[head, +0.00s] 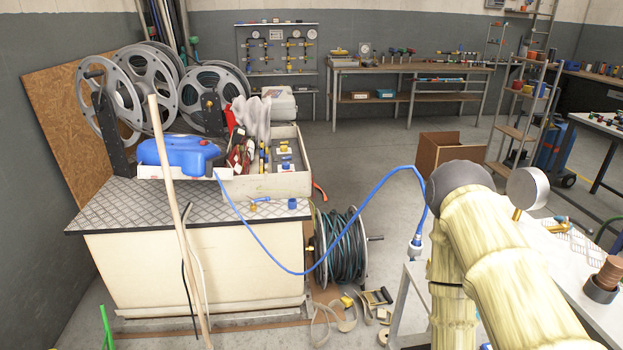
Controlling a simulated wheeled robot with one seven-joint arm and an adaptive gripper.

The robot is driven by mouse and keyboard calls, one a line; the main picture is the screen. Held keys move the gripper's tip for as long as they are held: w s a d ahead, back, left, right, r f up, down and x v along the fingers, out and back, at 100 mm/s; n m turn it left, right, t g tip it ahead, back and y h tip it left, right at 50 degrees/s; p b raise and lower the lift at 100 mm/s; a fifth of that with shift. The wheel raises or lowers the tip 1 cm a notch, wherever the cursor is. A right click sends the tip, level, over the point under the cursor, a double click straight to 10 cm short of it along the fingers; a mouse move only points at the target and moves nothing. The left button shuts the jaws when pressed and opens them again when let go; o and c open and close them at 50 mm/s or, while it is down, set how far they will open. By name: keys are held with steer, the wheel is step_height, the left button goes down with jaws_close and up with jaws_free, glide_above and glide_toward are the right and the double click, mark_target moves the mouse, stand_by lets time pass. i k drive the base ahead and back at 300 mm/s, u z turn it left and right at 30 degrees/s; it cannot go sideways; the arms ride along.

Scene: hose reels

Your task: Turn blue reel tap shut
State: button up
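The blue enclosed hose reel (182,154) sits at the left on a white-sided bench. A blue hose (262,250) runs from it, sags in front of the bench and rises to a fitting (416,243) beside my arm. A small blue lever with a brass part (259,200) lies on or at the bench top; I cannot tell if it is the blue reel's tap or whether it is open. My arm, in a pale yellow cover, fills the lower right. My gripper is not in view, so whether it holds anything is hidden.
The bench top (130,200) has a crate (262,186) and large grey reels (103,100) behind. A wooden pole (168,200) stands in front. A dark hose reel (340,250) and loose straps (333,318) lie on the floor. A white table (595,295) is at the right. Open floor lies behind.

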mark_target(267, 199)
steer(key=u, duration=0.25)
steer(key=i, duration=1.4)
steer(key=u, duration=0.55)
